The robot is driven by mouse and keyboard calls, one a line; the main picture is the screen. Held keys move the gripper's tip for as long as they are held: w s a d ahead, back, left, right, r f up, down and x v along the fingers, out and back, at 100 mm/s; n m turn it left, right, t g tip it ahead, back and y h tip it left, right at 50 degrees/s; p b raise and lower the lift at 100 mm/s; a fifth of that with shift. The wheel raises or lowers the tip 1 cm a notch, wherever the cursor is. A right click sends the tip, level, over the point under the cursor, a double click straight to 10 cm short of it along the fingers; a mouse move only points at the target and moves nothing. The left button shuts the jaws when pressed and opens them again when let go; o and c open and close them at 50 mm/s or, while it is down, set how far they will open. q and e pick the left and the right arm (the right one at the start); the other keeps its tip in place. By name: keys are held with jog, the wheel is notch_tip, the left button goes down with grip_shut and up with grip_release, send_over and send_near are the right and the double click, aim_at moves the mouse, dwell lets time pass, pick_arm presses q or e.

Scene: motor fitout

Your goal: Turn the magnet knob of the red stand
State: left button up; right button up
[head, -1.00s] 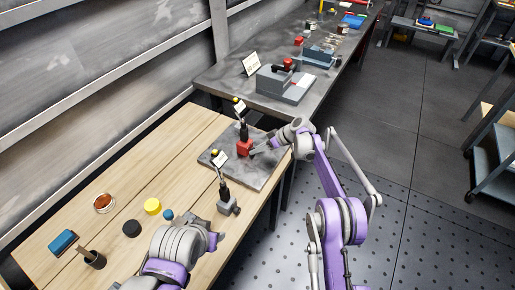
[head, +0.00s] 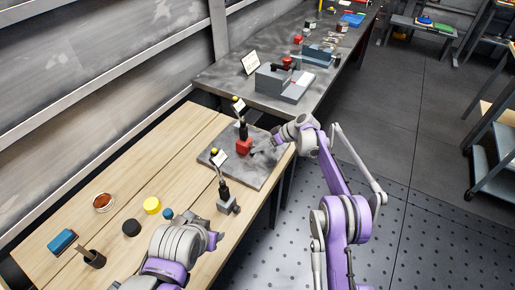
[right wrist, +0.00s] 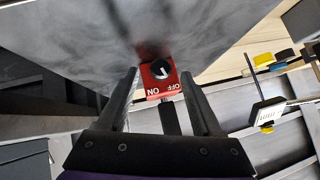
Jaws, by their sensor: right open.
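The red stand (head: 244,147) is a red block with a dark post, on a grey plate on the wooden table. In the right wrist view its red face (right wrist: 150,91) shows upside-down ON and OFF labels. Its round black magnet knob (right wrist: 161,69) has a white mark that points roughly between the labels. My right gripper (head: 268,148) is open and empty to the right of the stand, apart from it. In the wrist view the knob appears between its fingers, beyond the tips. My left arm is at the bottom; its fingers are not clear.
A yellow disc (head: 152,205), a black disc (head: 131,228) and a blue block (head: 62,241) lie on the wooden table. A grey bench (head: 225,75) with fixtures is behind.

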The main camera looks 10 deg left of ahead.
pick_arm(q)
jog(key=shift+s+f, duration=0.25)
jog(key=shift+f, duration=0.1)
pick_arm(e)
jog(key=v, duration=0.9)
